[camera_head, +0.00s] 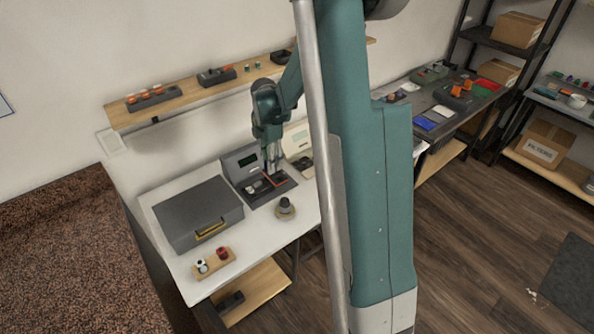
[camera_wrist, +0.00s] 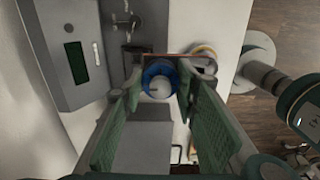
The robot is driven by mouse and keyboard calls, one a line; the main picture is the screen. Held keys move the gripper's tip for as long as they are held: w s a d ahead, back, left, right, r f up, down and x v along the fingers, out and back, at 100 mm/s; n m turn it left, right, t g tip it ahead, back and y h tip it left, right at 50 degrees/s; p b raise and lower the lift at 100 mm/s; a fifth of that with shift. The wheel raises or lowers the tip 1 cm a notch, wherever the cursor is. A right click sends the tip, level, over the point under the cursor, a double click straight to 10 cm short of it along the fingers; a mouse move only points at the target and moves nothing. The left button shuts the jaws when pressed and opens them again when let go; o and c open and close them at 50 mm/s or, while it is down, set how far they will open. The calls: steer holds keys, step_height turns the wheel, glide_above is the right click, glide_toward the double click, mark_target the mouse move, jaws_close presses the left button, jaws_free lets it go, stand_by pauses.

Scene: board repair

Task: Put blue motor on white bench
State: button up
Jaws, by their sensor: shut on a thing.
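The blue motor (camera_wrist: 160,78) shows in the wrist view as a blue ring around a pale round end, between my fingertips. My gripper (camera_wrist: 160,86) is shut on it, with a green finger pad on each side. In the head view my gripper (camera_head: 268,170) points down over a dark test station (camera_head: 272,193) on the white bench (camera_head: 258,234). I cannot make out the motor in the head view. I cannot tell whether it touches the station.
A grey case (camera_head: 197,212) stands at the bench's left. A small round dark-topped item (camera_head: 285,208) sits in front of the station. A wooden holder (camera_head: 214,264) with small parts lies near the front edge. A wooden shelf (camera_head: 190,88) runs behind. The bench's front middle is clear.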

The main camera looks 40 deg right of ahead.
steer(key=s+d+f+b, duration=0.1)
steer(key=s+d, duration=0.4)
steer(key=d, duration=0.7)
steer(key=s+d+f+b, duration=0.1)
steer(key=s+d, duration=0.3)
steer(key=d, duration=0.9)
steer(key=shift+s+f, duration=0.4)
steer(key=shift+f, duration=0.05)
steer(key=shift+f, duration=0.1)
step_height(320, 180, down, 6)
steer(key=b, duration=0.1)
steer(key=shift+f+b, duration=0.3)
steer(key=shift+f, duration=1.6)
steer(key=shift+f, duration=0.15)
steer(key=o, duration=1.1)
